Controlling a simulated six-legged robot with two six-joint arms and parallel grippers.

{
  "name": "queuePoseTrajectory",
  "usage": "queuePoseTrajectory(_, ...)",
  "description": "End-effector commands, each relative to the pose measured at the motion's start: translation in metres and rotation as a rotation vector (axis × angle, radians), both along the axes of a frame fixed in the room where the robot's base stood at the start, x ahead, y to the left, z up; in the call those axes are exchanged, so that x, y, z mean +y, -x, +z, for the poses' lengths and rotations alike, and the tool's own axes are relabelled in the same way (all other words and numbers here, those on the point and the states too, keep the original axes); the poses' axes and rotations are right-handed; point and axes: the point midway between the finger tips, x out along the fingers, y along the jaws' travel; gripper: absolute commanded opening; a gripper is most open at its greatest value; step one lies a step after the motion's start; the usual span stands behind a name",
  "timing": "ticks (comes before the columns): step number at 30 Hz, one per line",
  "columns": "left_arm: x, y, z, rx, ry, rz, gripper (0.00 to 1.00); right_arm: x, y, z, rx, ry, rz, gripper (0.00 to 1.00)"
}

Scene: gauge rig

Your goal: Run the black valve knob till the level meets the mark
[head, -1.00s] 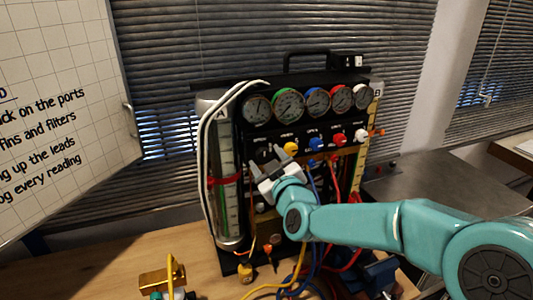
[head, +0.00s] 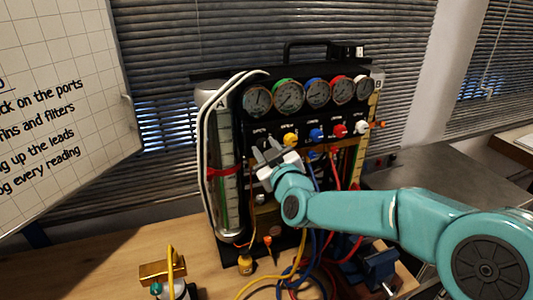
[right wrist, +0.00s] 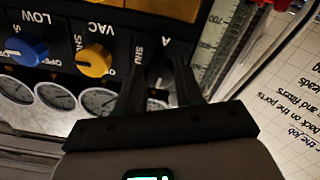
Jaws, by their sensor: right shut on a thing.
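The black valve knob (right wrist: 158,72) sits on the rig's dark panel, left of the yellow knob in the head view. My right gripper (head: 267,152) is shut on it; the wrist view shows a dark finger on each side (right wrist: 157,85). In the head view, the jaws mostly hide the knob. The clear cylinder marked A (head: 228,215) stands at the rig's left side with a scale. A red band (head: 224,172) crosses the cylinder. Green shows inside it below the band, but I cannot tell exactly where the level stands. My left gripper is not in view.
Yellow (head: 291,139), blue (head: 316,134), red (head: 340,130) and white (head: 361,128) knobs line up right of the black one, beneath several gauges (head: 289,95). Hoses hang near my right arm. A brass block (head: 162,271) lies at the front of the table.

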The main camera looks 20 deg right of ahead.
Motion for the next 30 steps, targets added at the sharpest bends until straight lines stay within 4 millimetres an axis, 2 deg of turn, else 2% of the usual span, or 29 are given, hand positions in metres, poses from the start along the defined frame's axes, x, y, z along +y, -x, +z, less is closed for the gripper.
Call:
queuePoseTrajectory(1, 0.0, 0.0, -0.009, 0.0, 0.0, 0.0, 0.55, 0.0, 0.0, -0.004, -0.001, -0.023, 0.001, 0.05)
queuePoseTrajectory(12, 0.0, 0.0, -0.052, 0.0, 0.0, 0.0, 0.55, 0.001, 0.0, -0.006, 0.009, -0.338, 0.001, 0.05)
queuePoseTrajectory(30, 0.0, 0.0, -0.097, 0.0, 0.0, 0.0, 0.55, 0.001, 0.0, -0.003, 0.03, -0.909, 0.0, 0.05)
